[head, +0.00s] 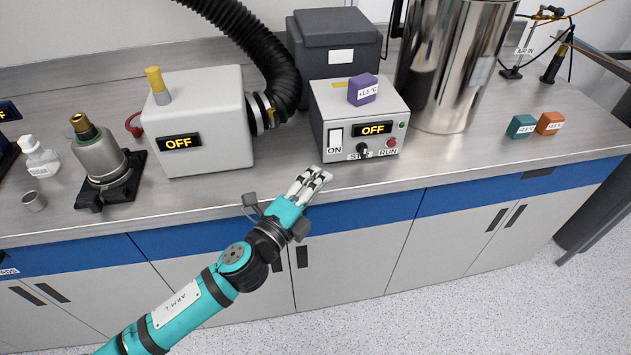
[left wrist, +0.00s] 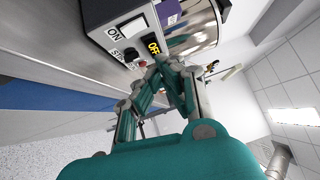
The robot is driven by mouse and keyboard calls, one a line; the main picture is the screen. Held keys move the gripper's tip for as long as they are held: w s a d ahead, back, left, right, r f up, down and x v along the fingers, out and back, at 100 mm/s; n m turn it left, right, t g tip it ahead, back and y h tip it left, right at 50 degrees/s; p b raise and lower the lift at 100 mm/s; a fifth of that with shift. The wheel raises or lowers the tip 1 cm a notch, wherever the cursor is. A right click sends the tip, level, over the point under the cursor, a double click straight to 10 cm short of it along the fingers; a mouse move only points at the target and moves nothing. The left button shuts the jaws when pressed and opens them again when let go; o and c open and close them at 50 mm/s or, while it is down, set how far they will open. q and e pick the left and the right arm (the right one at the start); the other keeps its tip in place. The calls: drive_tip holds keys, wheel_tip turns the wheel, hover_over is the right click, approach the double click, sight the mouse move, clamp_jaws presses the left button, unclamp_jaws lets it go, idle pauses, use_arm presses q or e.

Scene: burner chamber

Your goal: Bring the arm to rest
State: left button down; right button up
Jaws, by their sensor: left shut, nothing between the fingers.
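My left arm reaches in from the lower left of the head view. Its left gripper (head: 324,172) is shut and empty, in front of the bench edge and just below the grey control box (head: 340,110). The control box has a display reading OFF, a white ON switch (head: 335,139), a dark knob (head: 362,150) and a red RUN button (head: 391,143). In the left wrist view the gripper (left wrist: 152,72) points toward the control box (left wrist: 100,20), and the knob is near the fingertips. I cannot tell whether they touch it. My right gripper is not in view.
A purple block (head: 363,89) sits on the control box. A grey unit (head: 197,120) reading OFF, with a black hose (head: 262,45), stands left. A steel cylinder (head: 455,65) stands behind right. Teal (head: 521,126) and orange (head: 550,123) blocks lie at right. The floor (head: 480,310) is clear.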

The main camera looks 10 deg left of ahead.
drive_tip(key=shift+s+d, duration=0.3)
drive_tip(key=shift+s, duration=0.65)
